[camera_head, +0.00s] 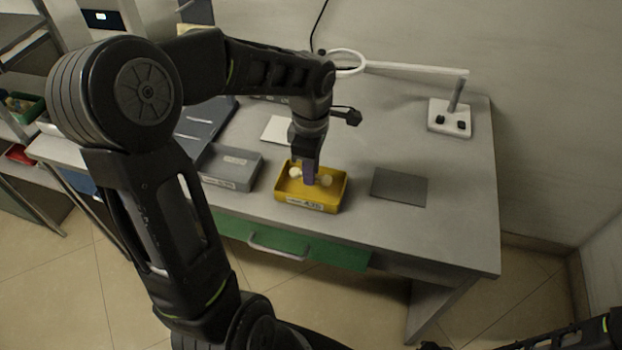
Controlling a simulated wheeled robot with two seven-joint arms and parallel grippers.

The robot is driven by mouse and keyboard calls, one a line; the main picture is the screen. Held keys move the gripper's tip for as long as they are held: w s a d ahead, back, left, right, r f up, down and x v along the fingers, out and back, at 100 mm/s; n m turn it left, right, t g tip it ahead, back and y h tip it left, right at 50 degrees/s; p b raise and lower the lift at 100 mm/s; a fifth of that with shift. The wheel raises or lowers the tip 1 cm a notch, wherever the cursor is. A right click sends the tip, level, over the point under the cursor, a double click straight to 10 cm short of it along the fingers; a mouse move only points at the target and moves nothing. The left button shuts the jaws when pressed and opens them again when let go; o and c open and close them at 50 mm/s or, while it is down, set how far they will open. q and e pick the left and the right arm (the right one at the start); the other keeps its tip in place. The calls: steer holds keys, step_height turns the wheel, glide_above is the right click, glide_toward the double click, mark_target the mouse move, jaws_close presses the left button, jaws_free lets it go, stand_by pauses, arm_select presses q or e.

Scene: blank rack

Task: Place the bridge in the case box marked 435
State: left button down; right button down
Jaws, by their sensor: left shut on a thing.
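The yellow case box (338,197) stands on the grey table; its front label is small and seems to read 435. My left gripper (309,178) points down into this box, its purple fingers shut on the bridge. Small cream-coloured parts, which look like the bridge (325,180), show on both sides of the fingers, within the box's outline. The fingers hide its middle. I cannot tell whether it touches the box floor. My right gripper is not in view; only part of that arm shows at the bottom right.
A grey box (230,185) with a label stands left of the yellow one. A dark grey flat pad (399,187) lies to the right. A white lamp (450,118) stands at the back right. A white square (277,130) lies behind. The table's front right is clear.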

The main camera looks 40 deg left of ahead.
arm_select(q)
steer(key=shift+f, duration=1.85)
steer(key=shift+f, duration=0.2)
steer(key=c, duration=1.3)
jaws_free()
steer(key=shift+r, duration=0.15)
step_height(320, 180, up, 12)
steer(key=shift+r, duration=0.1)
